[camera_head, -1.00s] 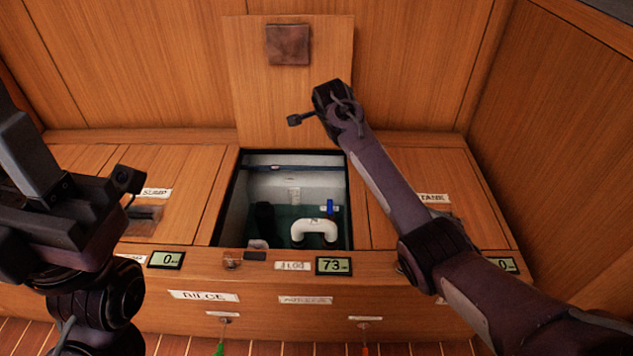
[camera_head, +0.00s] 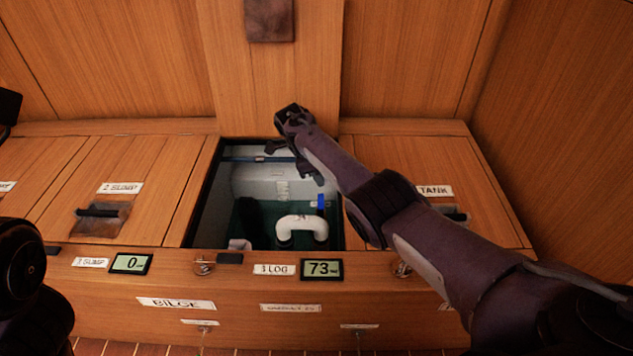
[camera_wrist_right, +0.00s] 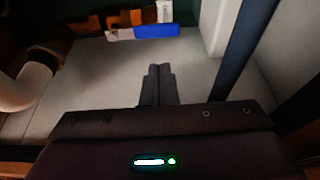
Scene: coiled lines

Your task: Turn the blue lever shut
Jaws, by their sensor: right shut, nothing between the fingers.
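The blue lever (camera_head: 321,202) is inside the open hatch, just behind the curved white pipe (camera_head: 302,224). In the right wrist view the blue lever (camera_wrist_right: 157,31) lies near the top, roughly level across the picture, with white and orange parts beside it. My right gripper (camera_head: 317,179) reaches down into the hatch opening. Its fingertips (camera_wrist_right: 160,67) are shut together and empty, pointing toward the lever with a visible gap between. My left arm shows only partly at the left edge; its fingers are out of view.
The wooden rim (camera_head: 185,215) surrounds the hatch, and the raised lid (camera_head: 270,75) stands behind it. Closed lids lie either side. The front panel carries displays, one reading 73 (camera_head: 321,268). In the wrist view, the white pipe (camera_wrist_right: 22,92) lies left and a dark bar (camera_wrist_right: 240,50) right.

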